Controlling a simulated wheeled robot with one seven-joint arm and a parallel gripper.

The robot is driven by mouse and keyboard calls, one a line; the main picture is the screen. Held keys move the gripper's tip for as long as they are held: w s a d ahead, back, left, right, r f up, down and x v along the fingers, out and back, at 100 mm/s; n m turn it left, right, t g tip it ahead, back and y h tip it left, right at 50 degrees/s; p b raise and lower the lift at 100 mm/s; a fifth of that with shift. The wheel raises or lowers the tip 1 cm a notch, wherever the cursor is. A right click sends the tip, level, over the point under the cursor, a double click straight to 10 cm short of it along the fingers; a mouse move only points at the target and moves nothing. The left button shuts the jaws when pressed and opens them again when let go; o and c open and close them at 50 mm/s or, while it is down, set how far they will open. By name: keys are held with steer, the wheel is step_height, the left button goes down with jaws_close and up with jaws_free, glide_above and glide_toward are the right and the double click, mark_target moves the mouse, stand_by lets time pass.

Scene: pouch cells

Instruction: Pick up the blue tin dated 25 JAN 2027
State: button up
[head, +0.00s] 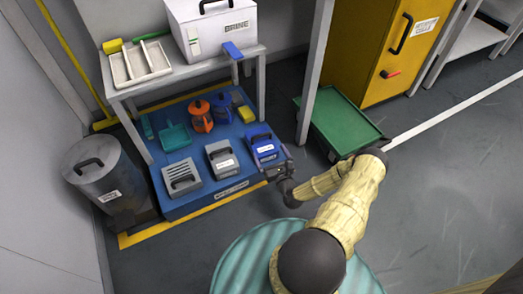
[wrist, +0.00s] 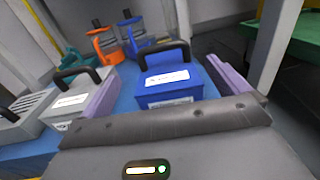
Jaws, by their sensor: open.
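A blue tin (head: 265,147) with a dark handle and white labels stands at the right front of the blue low platform. It also shows in the wrist view (wrist: 168,82), upright, between my two purple fingers. The print on its labels is too small to read, so I cannot tell its date. My gripper (head: 277,170) is open and empty at the front of the blue tin. In the wrist view its fingers (wrist: 172,88) are spread to either side of the tin, which stands beyond the palm.
A grey tin (head: 221,160) and a ribbed grey box (head: 181,178) stand left of the blue tin. A shelf (head: 180,75) with a white case (head: 212,30) is above. A green cart (head: 340,125) and table leg are right.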

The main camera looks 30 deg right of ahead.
mark_target(264, 146)
steer(key=shift+w+d+f+b, duration=0.1)
steer(key=shift+w+b, duration=0.3)
steer(key=shift+w, duration=1.05)
steer(key=shift+w, duration=0.1)
steer(key=w+b, duration=0.2)
steer(key=w, duration=0.1)
steer(key=w+b, duration=0.1)
steer(key=shift+w+d+f+b, duration=0.15)
steer(key=shift+w+d+b, duration=0.1)
steer(key=shift+d+b, duration=0.1)
steer(key=shift+w+r, duration=0.2)
steer(key=shift+w, duration=0.05)
